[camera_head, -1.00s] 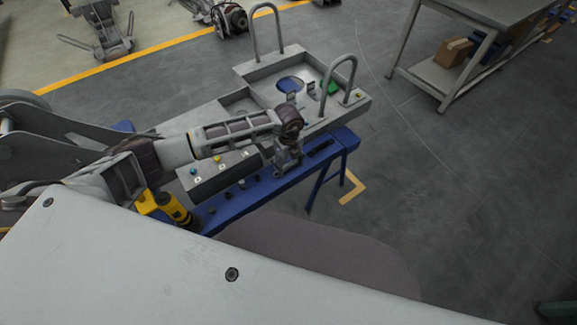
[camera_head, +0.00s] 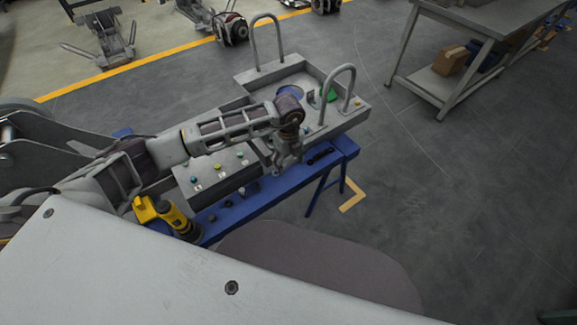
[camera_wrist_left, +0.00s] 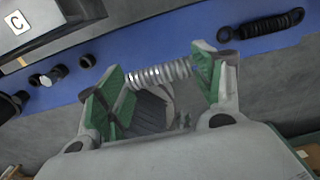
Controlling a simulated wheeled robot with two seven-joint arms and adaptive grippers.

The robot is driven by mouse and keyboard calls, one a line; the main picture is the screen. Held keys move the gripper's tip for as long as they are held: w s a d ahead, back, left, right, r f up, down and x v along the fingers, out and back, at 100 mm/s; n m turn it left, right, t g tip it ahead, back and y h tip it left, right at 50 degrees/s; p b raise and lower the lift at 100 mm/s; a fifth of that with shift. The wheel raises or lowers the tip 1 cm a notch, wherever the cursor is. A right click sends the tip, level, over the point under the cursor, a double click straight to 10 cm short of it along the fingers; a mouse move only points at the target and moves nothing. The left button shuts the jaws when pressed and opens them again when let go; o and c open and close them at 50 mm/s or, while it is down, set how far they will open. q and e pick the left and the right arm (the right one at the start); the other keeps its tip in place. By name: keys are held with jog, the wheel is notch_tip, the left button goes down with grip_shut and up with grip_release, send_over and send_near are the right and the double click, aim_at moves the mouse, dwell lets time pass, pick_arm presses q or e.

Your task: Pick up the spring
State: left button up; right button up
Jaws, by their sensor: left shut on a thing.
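A light metal coil spring (camera_wrist_left: 158,75) lies crosswise between the green-padded fingers of my left gripper (camera_wrist_left: 155,85) in the left wrist view. The pads press on its two ends, and it looks raised over the blue bench (camera_wrist_left: 140,65). In the head view my left gripper (camera_head: 284,163) points down over the bench's front strip, near its right end. The spring is too small to make out there. My right gripper is in neither view.
A black coil-over part (camera_wrist_left: 265,25) lies on the bench right of the gripper. Small dark parts (camera_wrist_left: 48,75) lie to the left, by a grey button box (camera_head: 215,170). A grey tray with two upright hoops (camera_head: 340,120) stands behind. A yellow-black tool (camera_head: 168,215) is at left.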

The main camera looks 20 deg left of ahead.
aim_at(288, 162)
pick_arm(q)
notch_tip(288, 162, up, 2)
jog(key=shift+r, duration=0.8)
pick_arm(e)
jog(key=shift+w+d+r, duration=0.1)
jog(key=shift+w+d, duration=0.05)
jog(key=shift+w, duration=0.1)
